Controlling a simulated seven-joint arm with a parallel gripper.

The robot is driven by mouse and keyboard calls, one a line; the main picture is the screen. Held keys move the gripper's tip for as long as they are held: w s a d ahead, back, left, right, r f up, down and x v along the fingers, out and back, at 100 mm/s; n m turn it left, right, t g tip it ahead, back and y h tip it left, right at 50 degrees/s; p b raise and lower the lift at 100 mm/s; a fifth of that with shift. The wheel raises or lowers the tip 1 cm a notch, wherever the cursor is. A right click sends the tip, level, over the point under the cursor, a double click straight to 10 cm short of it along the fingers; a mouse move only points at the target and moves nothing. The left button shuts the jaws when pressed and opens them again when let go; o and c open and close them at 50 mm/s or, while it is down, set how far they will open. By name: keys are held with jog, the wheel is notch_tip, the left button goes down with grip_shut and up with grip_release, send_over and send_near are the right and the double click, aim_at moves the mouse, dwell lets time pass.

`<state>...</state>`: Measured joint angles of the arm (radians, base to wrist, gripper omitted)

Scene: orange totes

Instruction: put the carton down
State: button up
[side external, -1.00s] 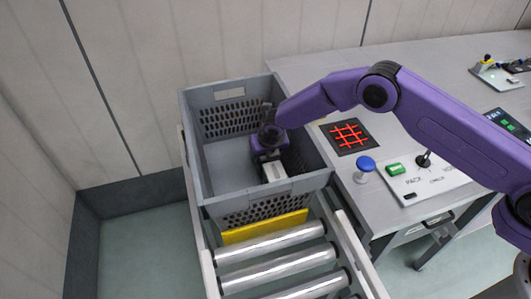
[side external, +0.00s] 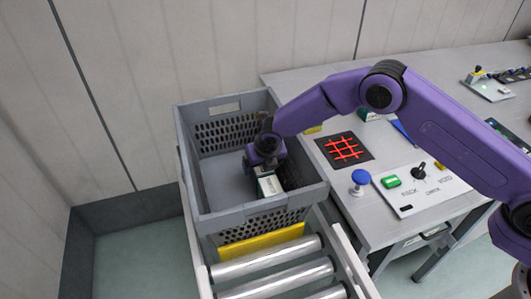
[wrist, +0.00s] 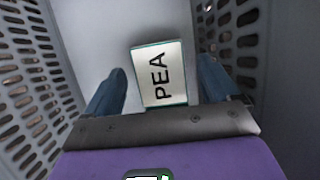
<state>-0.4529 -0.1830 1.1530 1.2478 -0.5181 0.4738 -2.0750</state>
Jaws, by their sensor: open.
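The carton (side external: 269,186) is a small pale box with green edges, inside the grey tote (side external: 188,145) near its front right corner. In the wrist view the carton (wrist: 160,85) shows a white face with "PEA" printed on it. My gripper (side external: 263,170) reaches down into the tote right at the carton. In the wrist view my gripper (wrist: 164,70) is open, its blue fingers on either side of the carton with a gap on both sides. The carton's underside is hidden, and its contact with the tote floor is hard to make out.
The tote has slotted walls close around my gripper and stands on a roller conveyor (side external: 275,265) behind a yellow bar (side external: 255,240). To the right, a bench holds a red grid pad (side external: 343,149), a blue button (side external: 360,178) and a control panel (side external: 423,187). The tote's left floor is bare.

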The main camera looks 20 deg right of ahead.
jog(key=v, duration=0.8)
jog(key=shift+s+r, duration=0.2)
jog(key=shift+r, duration=0.15)
jog(key=shift+s+r, duration=0.15)
jog(key=shift+r, duration=0.15)
jog(key=s+d+r+m+g+y, duration=0.1)
jog(key=s+d+r+m, duration=0.35)
jog(key=s+m, duration=0.2)
jog(key=s+d+r+m, duration=0.3)
jog(key=s+r+m, duration=0.3)
jog(key=s, duration=0.2)
jog(key=s+d+r+m+g, duration=0.3)
jog(key=s+d+m, duration=0.8)
jog(key=s+d, duration=1)
jog(key=s, duration=0.2)
jog(key=shift+s+d+h, duration=0.25)
jog(key=shift+s+h, duration=0.05)
